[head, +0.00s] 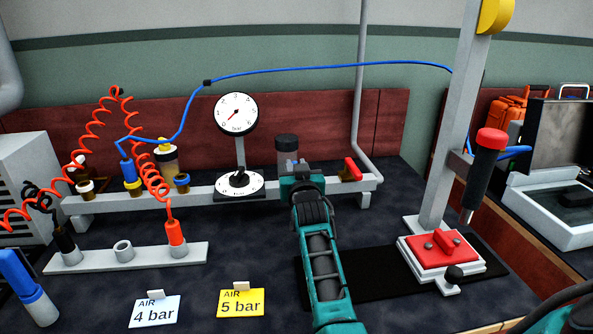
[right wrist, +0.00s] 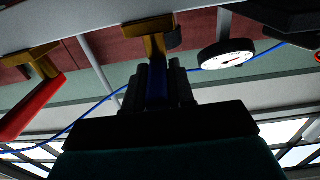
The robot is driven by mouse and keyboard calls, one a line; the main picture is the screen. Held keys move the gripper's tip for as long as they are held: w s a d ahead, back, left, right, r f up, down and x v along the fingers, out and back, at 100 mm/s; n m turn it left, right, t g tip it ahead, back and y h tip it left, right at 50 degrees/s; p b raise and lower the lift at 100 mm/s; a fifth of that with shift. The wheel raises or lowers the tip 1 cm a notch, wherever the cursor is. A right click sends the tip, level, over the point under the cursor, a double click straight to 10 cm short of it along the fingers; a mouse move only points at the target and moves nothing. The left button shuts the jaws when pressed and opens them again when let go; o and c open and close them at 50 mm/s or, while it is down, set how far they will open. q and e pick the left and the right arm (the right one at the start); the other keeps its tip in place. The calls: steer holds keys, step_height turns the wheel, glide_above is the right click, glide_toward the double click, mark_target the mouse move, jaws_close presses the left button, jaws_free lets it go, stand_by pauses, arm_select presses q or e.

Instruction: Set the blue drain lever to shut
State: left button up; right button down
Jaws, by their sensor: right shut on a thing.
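In the right wrist view, the blue drain lever (right wrist: 157,90) shows between the dark fingers of my right gripper (right wrist: 163,82), which is shut on it. The lever extends from a brass valve body (right wrist: 144,44) on the pale rail toward my gripper. My left gripper is not in view.
A red lever (head: 353,169) on another brass valve sits right of my gripper. A dial gauge (head: 236,114) stands to its left. The pale rail (head: 210,193) runs behind. Yellow "5 bar" (head: 241,302) and white "4 bar" (head: 155,311) cards lie in front.

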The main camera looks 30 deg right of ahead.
steer(key=shift+r, duration=0.3)
steer(key=c, duration=1.4)
jaws_free()
steer(key=o, duration=0.4)
steer(key=shift+f, duration=0.15)
steer(key=shift+c, duration=0.2)
steer(key=shift+f, duration=0.1)
steer(key=shift+s, duration=0.1)
